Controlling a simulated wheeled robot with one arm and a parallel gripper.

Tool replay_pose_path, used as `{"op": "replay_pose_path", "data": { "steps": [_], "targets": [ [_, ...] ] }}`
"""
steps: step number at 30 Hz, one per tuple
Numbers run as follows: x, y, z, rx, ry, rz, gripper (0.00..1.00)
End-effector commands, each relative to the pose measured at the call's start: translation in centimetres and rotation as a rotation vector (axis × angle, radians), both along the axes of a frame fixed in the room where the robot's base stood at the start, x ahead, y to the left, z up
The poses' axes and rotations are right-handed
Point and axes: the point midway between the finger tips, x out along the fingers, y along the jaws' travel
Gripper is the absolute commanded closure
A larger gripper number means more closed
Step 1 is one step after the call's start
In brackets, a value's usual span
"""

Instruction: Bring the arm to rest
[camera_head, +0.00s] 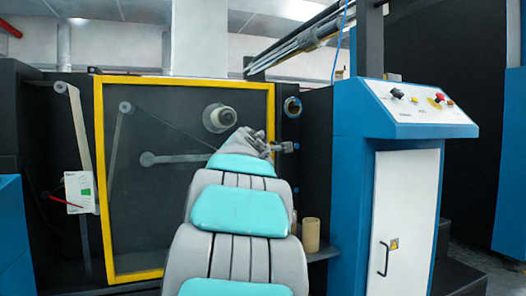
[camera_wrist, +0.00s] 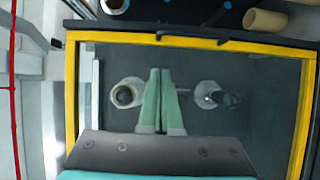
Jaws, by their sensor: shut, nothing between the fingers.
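My arm reaches forward from the bottom middle of the head view toward the yellow-framed window (camera_head: 100,190) of a dark machine. In the head view my gripper is mostly hidden behind my own arm. In the wrist view my gripper (camera_wrist: 160,72) shows two pale green fingers lying together, with nothing between them. They point at the dark pane inside the yellow frame (camera_wrist: 70,100). A roller end (camera_wrist: 126,95) shows left of the fingers and another round fitting (camera_wrist: 208,94) shows right of them. I cannot tell the distance to the pane.
A blue console (camera_head: 420,110) with knobs and a red button stands on the right above a white cabinet door (camera_head: 405,215). A tan cardboard tube (camera_head: 311,235) stands on a ledge right of my arm. A white tag (camera_head: 78,192) hangs at the left.

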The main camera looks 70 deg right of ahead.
Motion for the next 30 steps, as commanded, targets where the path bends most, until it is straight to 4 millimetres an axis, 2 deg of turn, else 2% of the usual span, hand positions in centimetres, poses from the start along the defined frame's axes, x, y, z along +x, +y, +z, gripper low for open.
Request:
{"op": "replay_pose_path", "data": {
  "steps": [6,17,20,23,25,30],
  "targets": [
    [-0.4,2.1,0.1,-0.002,-0.001,0.001,1.0],
    [-0.5,2.6,0.1,0.0,-0.001,0.001,1.0],
    [0.2,3.0,-0.4,0.016,-0.01,0.008,1.0],
    [2.5,4.4,-2.3,0.078,-0.045,0.036,1.0],
    [4.9,6.2,-4.6,0.152,-0.08,0.065,1.0],
    [10.9,12.9,-12.1,0.395,-0.159,0.12,1.0]
  ]
}}
